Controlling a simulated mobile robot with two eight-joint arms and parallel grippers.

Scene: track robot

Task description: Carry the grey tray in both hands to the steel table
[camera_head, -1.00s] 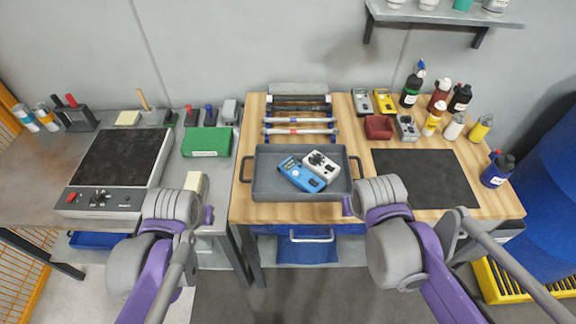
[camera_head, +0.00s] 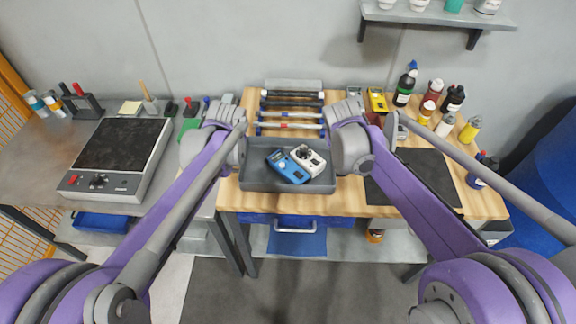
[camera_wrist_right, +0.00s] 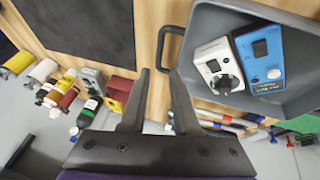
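The grey tray (camera_head: 286,187) sits on the wooden-topped bench, holding a blue handheld meter (camera_head: 287,166) and a white-and-grey one (camera_head: 307,158). My left gripper (camera_head: 240,150) is at the tray's left end; my wrist hides its fingers and the left handle. My right gripper is at the tray's right end. In the right wrist view its two dark fingers (camera_wrist_right: 159,76) are apart, with the tray's dark handle (camera_wrist_right: 166,45) by the fingertips and nothing clamped. The steel table (camera_head: 35,155) is on the left, carrying a black-topped hotplate (camera_head: 120,150).
Several bottles (camera_head: 405,86) stand at the bench's back right, beside a black mat (camera_head: 430,175). Several rods (camera_head: 290,115) lie on a rack behind the tray. A wall shelf (camera_head: 440,15) hangs above. The steel table's front left is bare.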

